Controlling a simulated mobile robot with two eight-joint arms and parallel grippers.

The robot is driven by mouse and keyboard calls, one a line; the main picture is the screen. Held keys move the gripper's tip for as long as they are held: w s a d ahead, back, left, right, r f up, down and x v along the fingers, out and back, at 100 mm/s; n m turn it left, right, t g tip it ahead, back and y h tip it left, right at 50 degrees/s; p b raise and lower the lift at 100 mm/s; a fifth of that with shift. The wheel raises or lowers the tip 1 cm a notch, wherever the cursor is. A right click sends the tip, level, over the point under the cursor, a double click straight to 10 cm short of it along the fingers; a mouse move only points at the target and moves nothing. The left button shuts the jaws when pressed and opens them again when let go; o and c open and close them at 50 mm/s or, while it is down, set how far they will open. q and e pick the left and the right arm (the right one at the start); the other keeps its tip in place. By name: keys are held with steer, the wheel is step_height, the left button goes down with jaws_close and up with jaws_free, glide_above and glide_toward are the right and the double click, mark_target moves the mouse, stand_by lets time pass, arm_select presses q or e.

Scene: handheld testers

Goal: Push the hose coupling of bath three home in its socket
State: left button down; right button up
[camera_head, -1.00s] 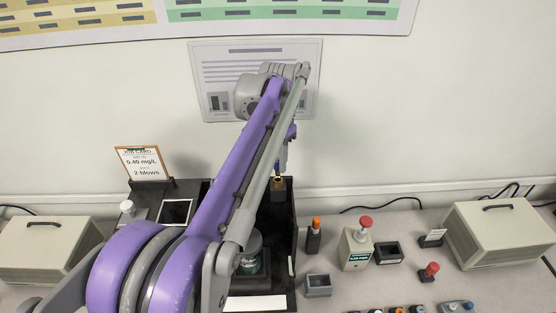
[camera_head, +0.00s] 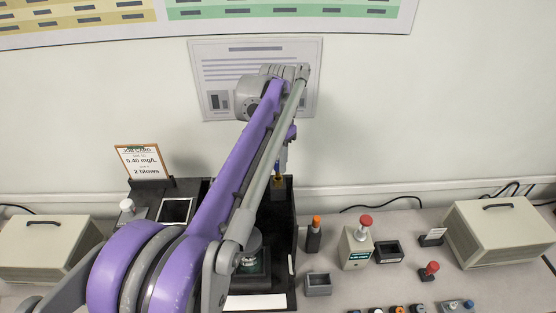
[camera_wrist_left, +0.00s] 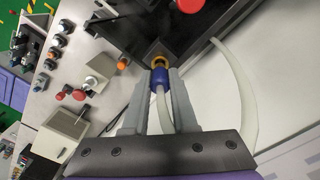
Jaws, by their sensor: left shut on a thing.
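The blue hose coupling (camera_wrist_left: 161,78) is between the fingertips of my left gripper (camera_wrist_left: 162,82) in the left wrist view. A pale hose (camera_wrist_left: 165,110) runs back from it between the fingers. The coupling is at the brass socket (camera_wrist_left: 158,60), lined up with it; how deep it sits I cannot tell. In the head view the left gripper (camera_head: 281,166) is above the brass socket (camera_head: 278,182) on the black stand (camera_head: 280,215), and my arm hides much of the stand. No bath number is readable. My right gripper is not in view.
A job card (camera_head: 143,163) stands at the left. Right of the stand are an orange-topped black post (camera_head: 314,236), a small grey tray (camera_head: 318,285) and a tester with a red knob (camera_head: 357,249). Beige cases (camera_head: 505,234) stand at the sides. The wall is close behind.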

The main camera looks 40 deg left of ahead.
arm_select(q)
steer(key=shift+f+b, duration=0.6)
steer(key=shift+f, duration=0.9)
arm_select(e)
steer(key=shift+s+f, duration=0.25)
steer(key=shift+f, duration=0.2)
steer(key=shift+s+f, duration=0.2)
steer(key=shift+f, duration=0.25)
arm_select(q)
steer(key=c, duration=0.6)
jaws_free()
steer(key=shift+r, duration=0.1)
step_height(320, 180, up, 11)
steer(key=shift+f+p, duration=0.15)
steer(key=shift+p, duration=0.4)
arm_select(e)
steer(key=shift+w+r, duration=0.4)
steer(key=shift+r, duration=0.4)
